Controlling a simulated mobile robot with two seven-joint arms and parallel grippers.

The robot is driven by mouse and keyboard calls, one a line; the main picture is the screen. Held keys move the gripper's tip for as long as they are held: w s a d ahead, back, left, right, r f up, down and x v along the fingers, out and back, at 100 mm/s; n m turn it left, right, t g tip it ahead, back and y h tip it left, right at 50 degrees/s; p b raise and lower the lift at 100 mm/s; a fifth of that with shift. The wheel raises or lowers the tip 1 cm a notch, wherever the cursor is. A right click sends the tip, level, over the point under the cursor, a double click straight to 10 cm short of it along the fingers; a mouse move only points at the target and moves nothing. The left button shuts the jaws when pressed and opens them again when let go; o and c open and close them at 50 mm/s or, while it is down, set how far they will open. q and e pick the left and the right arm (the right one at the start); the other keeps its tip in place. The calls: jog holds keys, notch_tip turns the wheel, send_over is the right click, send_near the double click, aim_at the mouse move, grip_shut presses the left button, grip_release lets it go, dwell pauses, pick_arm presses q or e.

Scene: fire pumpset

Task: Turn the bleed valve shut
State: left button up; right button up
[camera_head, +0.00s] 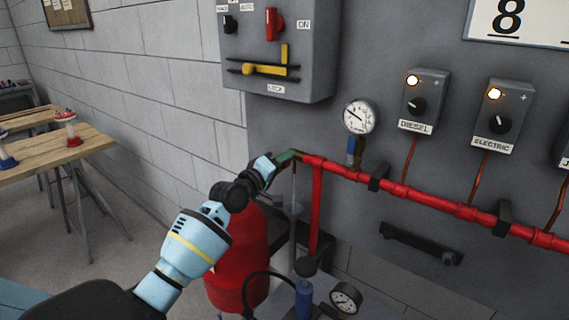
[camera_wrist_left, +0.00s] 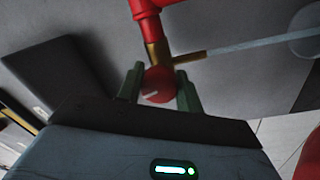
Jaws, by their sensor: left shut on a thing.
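The bleed valve is at the left end of the red pipe (camera_head: 345,171). In the left wrist view its round red knob (camera_wrist_left: 158,85) carries a white mark slanting up to the right and sits below a brass body (camera_wrist_left: 157,54). My left gripper (camera_head: 285,157) reaches the pipe end, with its green fingers (camera_wrist_left: 159,74) on either side of the knob, shut on it. In the head view the knob is hidden by the gripper. My right gripper is not in view.
A pressure gauge (camera_head: 359,116) stands just above the pipe. A grey control box (camera_head: 277,60) is above my left gripper. A red tank (camera_head: 236,255) stands below it. DIESEL (camera_head: 425,95) and ELECTRIC (camera_head: 500,115) switch boxes are right. A wooden table (camera_head: 60,165) is far left.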

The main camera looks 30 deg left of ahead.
pick_arm(q)
jog(key=shift+m, duration=1.6)
jog(key=o, duration=1)
jog(key=shift+s, duration=0.15)
jog(key=shift+s+a+f, duration=0.1)
jog(key=shift+s+a, duration=0.1)
jog(key=shift+s, duration=1.05)
jog(key=shift+s+a+r, duration=0.1)
jog(key=shift+s+a, duration=0.05)
jog(key=shift+s, duration=1.1)
jog(key=shift+s+a+f, duration=0.1)
jog(key=shift+s+a, duration=0.1)
jog(key=shift+s, duration=1.05)
jog(key=shift+f, duration=0.1)
